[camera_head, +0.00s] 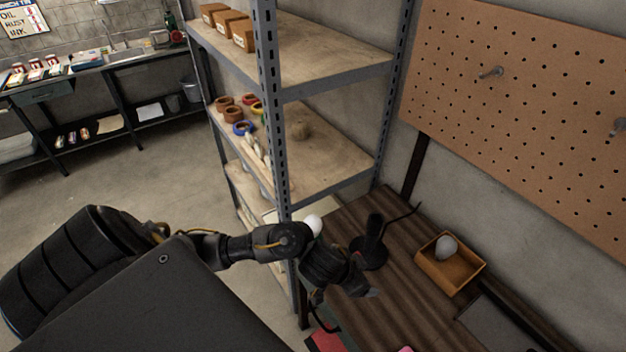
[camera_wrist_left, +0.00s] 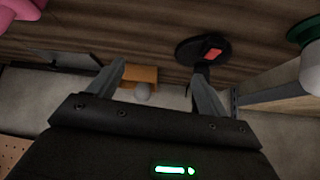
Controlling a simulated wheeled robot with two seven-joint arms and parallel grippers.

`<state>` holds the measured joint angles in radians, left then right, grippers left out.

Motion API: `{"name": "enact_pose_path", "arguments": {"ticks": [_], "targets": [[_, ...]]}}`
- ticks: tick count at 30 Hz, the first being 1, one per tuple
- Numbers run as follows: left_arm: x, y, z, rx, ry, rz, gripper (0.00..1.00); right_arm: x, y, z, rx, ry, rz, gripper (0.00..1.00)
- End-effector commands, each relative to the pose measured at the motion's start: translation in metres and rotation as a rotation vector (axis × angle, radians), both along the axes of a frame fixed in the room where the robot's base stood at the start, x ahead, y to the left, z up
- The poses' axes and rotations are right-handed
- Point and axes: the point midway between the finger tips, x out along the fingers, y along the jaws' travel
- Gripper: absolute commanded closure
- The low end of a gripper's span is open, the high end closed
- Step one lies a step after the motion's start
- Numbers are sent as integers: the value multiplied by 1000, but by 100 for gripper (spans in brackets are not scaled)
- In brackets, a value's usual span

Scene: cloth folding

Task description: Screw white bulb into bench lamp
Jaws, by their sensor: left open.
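My left gripper (camera_head: 343,295) is over the wooden bench, in front of a black lamp (camera_head: 373,232) with a round base and upright stem. In the left wrist view its two fingers (camera_wrist_left: 160,72) are apart with nothing between them. That view shows a dark round base with a red patch (camera_wrist_left: 203,50), by the right finger. A pale bulb (camera_head: 447,246) lies in an open orange-brown box (camera_head: 470,282) to the right of the lamp; the bulb (camera_wrist_left: 143,92) also shows beyond the fingers. A white rounded object (camera_head: 313,224) is partly hidden behind my left arm. My right gripper is out of view.
A metal shelf rack (camera_head: 272,130) stands beside the bench's left end. A pegboard (camera_head: 520,110) hangs on the wall behind. A dark flat panel (camera_head: 500,325) lies right of the box. Pink (camera_wrist_left: 40,12) and green (camera_wrist_left: 302,30) objects edge the wrist view.

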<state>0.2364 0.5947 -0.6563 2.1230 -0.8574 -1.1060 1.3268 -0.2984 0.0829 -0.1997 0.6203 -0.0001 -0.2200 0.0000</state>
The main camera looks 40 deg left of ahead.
Motion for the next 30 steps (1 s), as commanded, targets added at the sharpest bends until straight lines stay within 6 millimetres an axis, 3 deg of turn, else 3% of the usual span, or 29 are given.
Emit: {"name": "enact_pose_path", "arguments": {"ticks": [1, 4, 9, 12, 16, 25, 30], "targets": [[14, 21, 6, 36, 8, 3, 22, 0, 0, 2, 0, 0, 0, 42], [28, 70, 9, 97, 73, 62, 22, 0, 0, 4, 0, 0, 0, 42], [37, 153, 24, 188, 166, 233, 22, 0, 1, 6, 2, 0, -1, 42], [37, 185, 32, 221, 197, 312, 22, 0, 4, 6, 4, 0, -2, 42], [36, 203, 37, 237, 213, 363, 22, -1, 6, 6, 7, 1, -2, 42], [36, 204, 37, 237, 214, 370, 22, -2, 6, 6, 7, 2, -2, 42], [41, 205, 17, 236, 216, 371, 22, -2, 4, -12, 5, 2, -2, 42]]}}
